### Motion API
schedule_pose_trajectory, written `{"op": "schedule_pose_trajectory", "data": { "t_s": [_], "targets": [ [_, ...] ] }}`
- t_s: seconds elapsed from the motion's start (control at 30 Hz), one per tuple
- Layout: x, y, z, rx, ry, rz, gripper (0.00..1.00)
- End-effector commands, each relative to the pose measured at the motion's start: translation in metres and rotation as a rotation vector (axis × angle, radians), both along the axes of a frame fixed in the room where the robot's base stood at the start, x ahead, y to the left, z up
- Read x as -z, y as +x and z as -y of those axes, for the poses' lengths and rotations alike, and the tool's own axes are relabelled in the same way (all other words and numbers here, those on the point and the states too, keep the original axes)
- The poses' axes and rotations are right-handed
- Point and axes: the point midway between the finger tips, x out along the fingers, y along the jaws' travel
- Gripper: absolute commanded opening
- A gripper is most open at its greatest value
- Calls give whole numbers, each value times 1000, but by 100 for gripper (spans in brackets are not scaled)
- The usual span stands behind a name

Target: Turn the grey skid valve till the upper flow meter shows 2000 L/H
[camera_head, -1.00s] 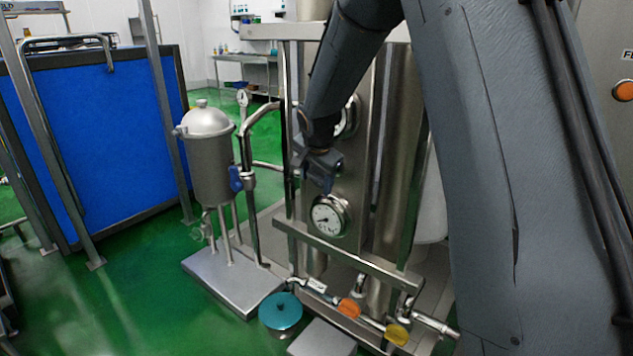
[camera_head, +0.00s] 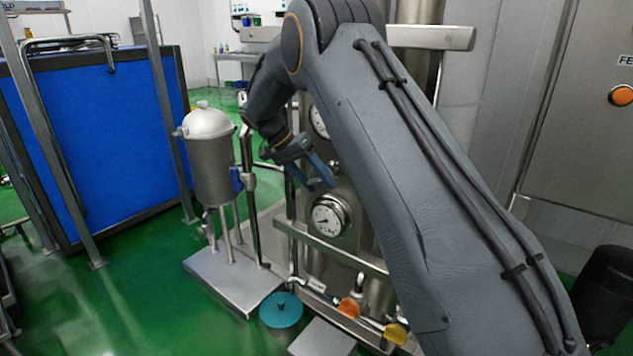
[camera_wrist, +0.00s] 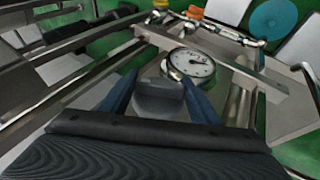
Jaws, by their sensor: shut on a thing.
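In the wrist view, my gripper (camera_wrist: 157,84) has its two blue fingers on either side of the grey skid valve (camera_wrist: 158,101), shut on its handle. In the head view, my gripper (camera_head: 326,176) is at the front of the steel skid, just above the lower round gauge (camera_head: 328,217); the valve itself is mostly hidden there. The upper flow meter (camera_head: 319,121) shows only in part behind my arm, and its needle cannot be read. The lower gauge also shows in the wrist view (camera_wrist: 191,64), white-faced with a dark needle; its numbers are too small to read.
A steel vessel (camera_head: 212,170) with a blue-handled valve (camera_head: 236,180) stands left of the skid. Orange (camera_head: 349,307) and yellow (camera_head: 396,333) handles sit on low pipes, near a teal disc (camera_head: 281,309). Green floor (camera_head: 130,290) is open at left.

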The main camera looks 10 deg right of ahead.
Motion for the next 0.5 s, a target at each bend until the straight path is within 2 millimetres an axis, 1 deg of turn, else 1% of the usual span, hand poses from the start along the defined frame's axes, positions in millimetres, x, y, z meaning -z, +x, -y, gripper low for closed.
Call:
{"op": "schedule_pose_trajectory", "data": {
  "t_s": [0.03, 0.2, 0.5],
  "targets": [
    [-2, 4, 1, -3, -22, -13, 34],
    [-2, 4, 2, -3, -78, -81, 34],
    [-4, 4, 1, -3, -123, -136, 34]
  ]
}}
